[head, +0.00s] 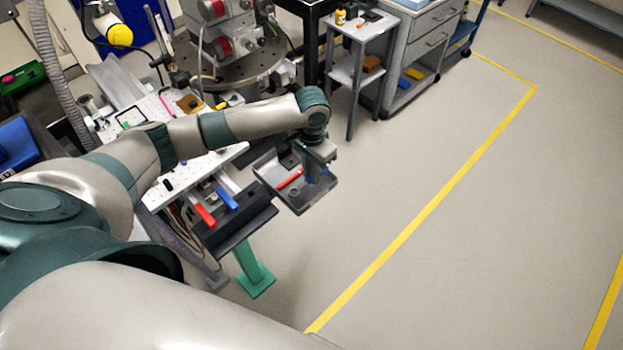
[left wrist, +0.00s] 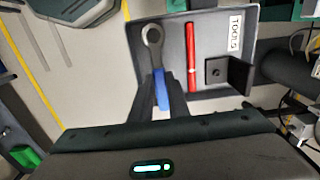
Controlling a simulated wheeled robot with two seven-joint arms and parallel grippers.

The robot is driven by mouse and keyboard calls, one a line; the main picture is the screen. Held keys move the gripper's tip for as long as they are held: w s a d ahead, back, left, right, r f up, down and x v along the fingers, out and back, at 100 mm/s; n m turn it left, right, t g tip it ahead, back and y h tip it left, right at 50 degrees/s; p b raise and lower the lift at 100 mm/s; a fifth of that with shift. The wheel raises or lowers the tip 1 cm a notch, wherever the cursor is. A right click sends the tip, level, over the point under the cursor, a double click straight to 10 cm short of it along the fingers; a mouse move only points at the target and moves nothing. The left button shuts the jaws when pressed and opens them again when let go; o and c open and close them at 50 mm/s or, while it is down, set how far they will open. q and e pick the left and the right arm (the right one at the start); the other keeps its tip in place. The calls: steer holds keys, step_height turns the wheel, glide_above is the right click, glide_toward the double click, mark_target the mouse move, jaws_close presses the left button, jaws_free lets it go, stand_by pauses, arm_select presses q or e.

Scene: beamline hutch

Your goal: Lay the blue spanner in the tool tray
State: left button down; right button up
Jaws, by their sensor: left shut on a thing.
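The blue spanner shows in the left wrist view with a grey ring end (left wrist: 152,36) and a blue handle (left wrist: 162,92). My left gripper (left wrist: 163,82) is shut on its handle. The grey tool tray (left wrist: 236,14), labelled TOOLS, is below the gripper, and the spanner's ring end overlaps its left part there. I cannot tell whether the spanner touches the tray floor. In the head view my left gripper (head: 318,168) is over the right side of the tray (head: 300,207), and hides most of the spanner. My right gripper is out of view.
A red tool (left wrist: 192,58) and a dark angled block (left wrist: 228,72) are in the tray, right of the spanner. A dark rack (head: 235,230) with red (head: 205,215) and blue (head: 228,198) handles stands left of the tray. Floor to the right is clear.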

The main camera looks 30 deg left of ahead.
arm_select(q)
steer(key=shift+f, duration=0.1)
step_height(320, 180, down, 3)
steer(key=shift+f+p, duration=0.15)
steer(key=shift+p, duration=0.5)
steer(key=shift+f, duration=0.25)
steer(key=shift+f, duration=0.1)
steer(key=c, duration=1.7)
jaws_free()
step_height(320, 180, up, 12)
steer(key=b, duration=0.2)
steer(key=shift+b, duration=0.4)
